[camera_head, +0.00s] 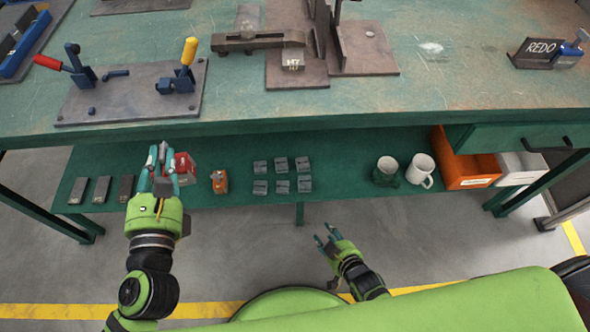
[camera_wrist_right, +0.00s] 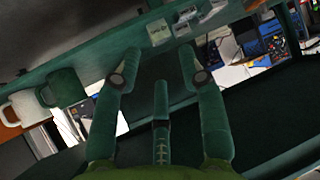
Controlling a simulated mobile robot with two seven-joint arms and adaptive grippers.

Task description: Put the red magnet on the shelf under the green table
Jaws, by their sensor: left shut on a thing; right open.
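The red magnet (camera_head: 185,166) is at the fingers of my left gripper (camera_head: 163,160), which is shut on it. The gripper is over the left part of the lower shelf (camera_head: 235,150) under the green table (camera_head: 240,100). Its fingers partly hide the magnet, and I cannot tell whether the magnet touches the shelf. My right gripper (camera_head: 328,236) is open and empty, in front of the shelf and apart from it. Its spread fingers also show in the right wrist view (camera_wrist_right: 158,62).
An orange block-like item (camera_head: 219,181) sits right of the magnet. Dark flat bars (camera_head: 101,189) lie left, and several grey blocks (camera_head: 282,186) lie mid-shelf. A green mug (camera_head: 386,172), white mug (camera_head: 420,170) and orange bin (camera_head: 462,168) are at right. Bare shelf lies between blocks and mugs.

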